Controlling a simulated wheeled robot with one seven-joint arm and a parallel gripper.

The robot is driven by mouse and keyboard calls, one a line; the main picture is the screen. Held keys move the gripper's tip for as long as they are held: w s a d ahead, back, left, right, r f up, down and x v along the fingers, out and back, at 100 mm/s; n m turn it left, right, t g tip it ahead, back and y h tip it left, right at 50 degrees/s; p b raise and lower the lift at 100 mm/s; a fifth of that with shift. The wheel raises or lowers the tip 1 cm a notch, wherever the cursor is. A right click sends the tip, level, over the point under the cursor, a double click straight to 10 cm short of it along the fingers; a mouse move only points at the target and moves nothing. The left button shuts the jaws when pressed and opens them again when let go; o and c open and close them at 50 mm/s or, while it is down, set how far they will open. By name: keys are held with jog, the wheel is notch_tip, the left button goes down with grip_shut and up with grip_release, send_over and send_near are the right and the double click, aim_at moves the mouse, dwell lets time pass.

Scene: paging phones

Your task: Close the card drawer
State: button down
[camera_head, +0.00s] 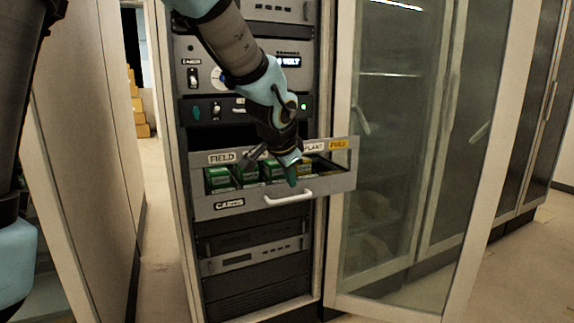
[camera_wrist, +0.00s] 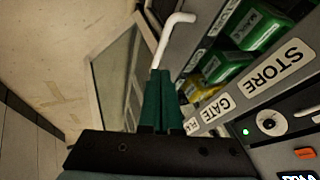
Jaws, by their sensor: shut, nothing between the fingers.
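The card drawer (camera_head: 258,204) is pulled out of the rack. It is grey, with a CARDS label and a white bar handle (camera_head: 288,198) on its front. In the wrist view the handle (camera_wrist: 170,38) shows just beyond the fingertips. My gripper (camera_head: 292,178) is over the open drawer, close behind its front panel and above the handle. Its dark green fingers (camera_wrist: 158,75) are together with nothing between them. I cannot tell whether the fingertips touch the drawer or handle.
Green card boxes (camera_head: 219,177) stand in the drawer, and more boxes (camera_wrist: 259,28) show in the wrist view. An open glass door (camera_head: 400,170) stands right of the drawer. Rack units (camera_head: 253,255) sit below. Bare floor (camera_head: 530,250) lies at the right.

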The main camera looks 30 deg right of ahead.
aim_at(267, 160)
jog(key=w, duration=0.1)
jog(key=w+d+f+p, duration=0.1)
jog(key=w+f+p, duration=0.1)
jog(key=w, duration=0.1)
jog(key=shift+d, duration=0.15)
jog(key=shift+w+d+f, duration=0.1)
jog(key=shift+w+d, duration=0.05)
jog(key=shift+w, duration=0.45)
jog(key=shift+w, duration=0.1)
